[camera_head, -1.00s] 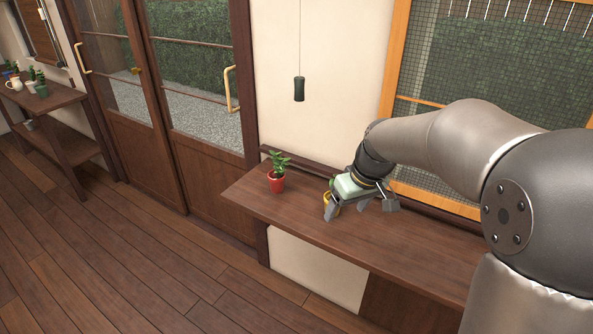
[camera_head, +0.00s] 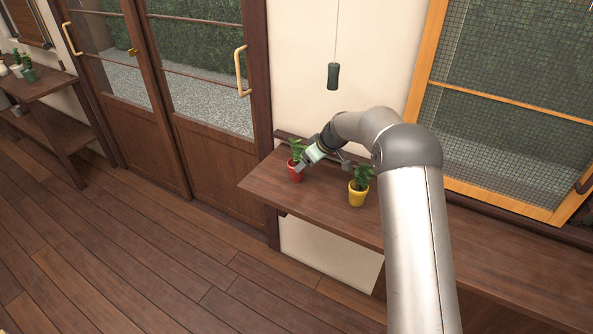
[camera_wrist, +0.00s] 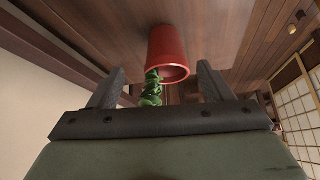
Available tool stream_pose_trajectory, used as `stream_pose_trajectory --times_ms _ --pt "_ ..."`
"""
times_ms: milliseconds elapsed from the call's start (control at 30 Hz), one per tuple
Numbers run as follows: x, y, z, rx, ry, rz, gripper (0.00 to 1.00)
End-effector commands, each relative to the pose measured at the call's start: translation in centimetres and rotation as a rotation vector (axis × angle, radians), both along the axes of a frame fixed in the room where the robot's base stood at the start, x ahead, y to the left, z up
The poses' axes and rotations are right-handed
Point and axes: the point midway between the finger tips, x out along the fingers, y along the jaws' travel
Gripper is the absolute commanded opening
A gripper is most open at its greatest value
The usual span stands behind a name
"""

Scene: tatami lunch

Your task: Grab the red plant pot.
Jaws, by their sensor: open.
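The red plant pot (camera_head: 294,172) holds a green leafy plant and stands upright near the left end of the wooden wall table. My gripper (camera_head: 303,166) is right beside it, on its right side in the head view, and hides part of it. In the wrist view the red pot (camera_wrist: 167,50) shows ahead, between and slightly beyond the two open fingers of my gripper (camera_wrist: 160,88). The plant's leaves (camera_wrist: 151,92) hang between the fingers. The fingers look apart from the pot, with nothing held.
A yellow pot with a plant (camera_head: 358,194) stands on the same table (camera_head: 322,205), to the right, close to my arm. A dark cylinder hangs on a cord (camera_head: 333,76) above. Another shelf with plants (camera_head: 45,84) is at far left. The floor is clear.

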Motion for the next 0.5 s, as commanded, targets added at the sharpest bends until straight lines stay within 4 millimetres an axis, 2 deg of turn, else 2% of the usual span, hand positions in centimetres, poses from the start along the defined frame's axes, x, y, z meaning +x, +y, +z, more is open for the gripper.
stream_pose_trajectory --times_ms 100,367,500 --pt "0.5 0.7 -1.3 0.0 0.001 0.001 0.73" --pt "0.8 1.9 -2.8 0.0 0.002 0.002 0.73" --pt "1.2 3.1 -4.6 -0.001 0.002 0.001 0.73"
